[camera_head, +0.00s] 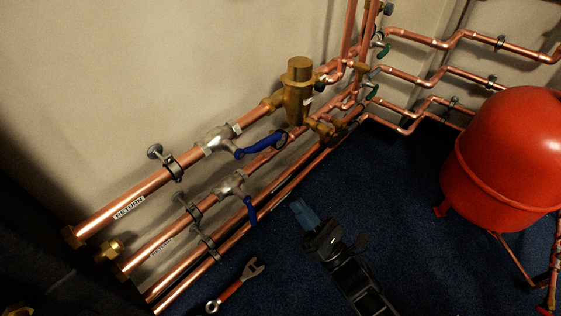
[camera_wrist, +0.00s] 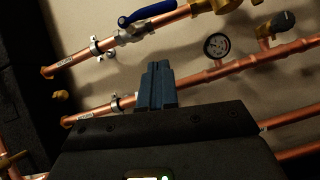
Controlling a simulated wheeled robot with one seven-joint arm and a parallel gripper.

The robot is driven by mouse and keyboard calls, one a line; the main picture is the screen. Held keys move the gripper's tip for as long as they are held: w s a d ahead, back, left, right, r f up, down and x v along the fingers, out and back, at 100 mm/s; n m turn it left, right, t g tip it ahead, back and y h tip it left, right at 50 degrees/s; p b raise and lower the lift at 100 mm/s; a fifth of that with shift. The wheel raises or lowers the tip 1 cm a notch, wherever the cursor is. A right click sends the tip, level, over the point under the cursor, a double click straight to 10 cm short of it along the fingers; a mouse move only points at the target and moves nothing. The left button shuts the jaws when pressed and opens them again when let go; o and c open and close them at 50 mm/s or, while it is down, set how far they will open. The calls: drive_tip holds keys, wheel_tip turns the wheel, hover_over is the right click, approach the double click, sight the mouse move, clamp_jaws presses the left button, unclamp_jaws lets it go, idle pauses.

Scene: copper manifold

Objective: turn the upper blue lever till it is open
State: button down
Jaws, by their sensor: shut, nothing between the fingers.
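The upper blue lever (camera_head: 260,146) sits on a silver valve body (camera_head: 217,138) on the upper copper return pipe. It points right and slightly up, roughly along the pipe but at a small angle to it. In the wrist view the upper lever (camera_wrist: 147,14) shows near the top edge, above my fingers. My gripper (camera_head: 300,210) is below and to the right of it, apart from it, over the blue floor. In the wrist view my gripper's fingers (camera_wrist: 156,75) are together and empty.
A lower blue lever (camera_head: 251,209) hangs from a valve on the second pipe, left of my gripper. A brass fitting (camera_head: 299,92) stands up beside the upper lever. A wrench (camera_head: 237,284) lies on the floor. A red tank (camera_head: 508,160) stands at right. A gauge (camera_wrist: 215,46) is on a pipe.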

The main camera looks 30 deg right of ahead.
sight(261, 145)
drive_tip(key=s+d+r+x, duration=0.1)
drive_tip(key=r+x, duration=0.1)
drive_tip(key=x, duration=1)
drive_tip(key=shift+r, duration=0.3)
drive_tip(key=shift+n, duration=0.3)
